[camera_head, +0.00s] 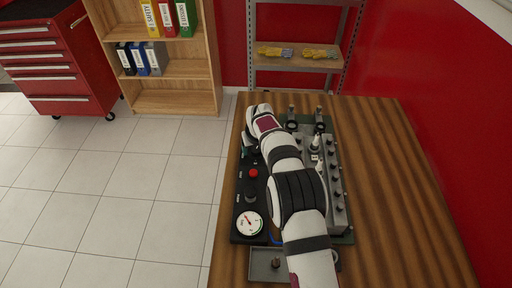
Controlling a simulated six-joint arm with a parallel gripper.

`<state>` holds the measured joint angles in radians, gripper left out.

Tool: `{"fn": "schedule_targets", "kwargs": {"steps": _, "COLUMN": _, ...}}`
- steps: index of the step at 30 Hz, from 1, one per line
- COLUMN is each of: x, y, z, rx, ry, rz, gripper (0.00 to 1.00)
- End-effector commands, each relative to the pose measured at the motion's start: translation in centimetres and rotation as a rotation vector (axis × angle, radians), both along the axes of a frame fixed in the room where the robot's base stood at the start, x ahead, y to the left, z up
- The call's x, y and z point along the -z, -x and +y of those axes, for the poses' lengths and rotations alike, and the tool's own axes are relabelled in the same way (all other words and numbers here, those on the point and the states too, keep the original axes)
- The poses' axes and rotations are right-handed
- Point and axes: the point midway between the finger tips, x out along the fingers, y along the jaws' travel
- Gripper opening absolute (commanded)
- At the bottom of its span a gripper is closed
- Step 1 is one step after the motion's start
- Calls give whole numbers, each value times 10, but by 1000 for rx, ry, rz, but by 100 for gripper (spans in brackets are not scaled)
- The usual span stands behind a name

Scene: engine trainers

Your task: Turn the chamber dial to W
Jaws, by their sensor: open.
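The engine trainer stands on the wooden table, with a black control panel (240,211) along its left side. The panel carries a red button (253,173), a dark round knob (250,198) and a white round gauge (249,223) with a needle. I cannot tell which part is the chamber dial, and no letter W can be read. My white arm lies across the trainer and hides its middle. My gripper (249,153) points down at the upper end of the panel, open, partly hidden by my wrist. Whether it touches anything there cannot be seen.
A grey engine block (335,190) with several upright fittings stands right of my arm. A small grey tray (264,265) sits at the near end. The table's right side (400,200) is clear. A bookshelf, red tool cabinet and metal rack stand beyond.

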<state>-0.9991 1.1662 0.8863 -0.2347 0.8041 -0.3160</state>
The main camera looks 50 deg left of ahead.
Motion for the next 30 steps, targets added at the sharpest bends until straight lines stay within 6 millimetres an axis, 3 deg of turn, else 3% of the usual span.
{"fn": "schedule_targets", "kwargs": {"steps": 7, "x": 1, "y": 0, "z": 0, "rx": 0, "ry": 0, "rz": 0, "gripper": 73}}
{"fn": "schedule_targets", "kwargs": {"steps": 19, "x": 0, "y": -2, "z": -1, "rx": 1, "ry": 0, "rz": -3, "gripper": 1}}
{"fn": "schedule_targets", "kwargs": {"steps": 23, "x": 0, "y": -4, "z": -2, "rx": -19, "ry": 1, "rz": -4, "gripper": 0}}
{"fn": "schedule_targets", "kwargs": {"steps": 30, "x": 0, "y": -7, "z": -3, "rx": -268, "ry": 3, "rz": -8, "gripper": 0}}
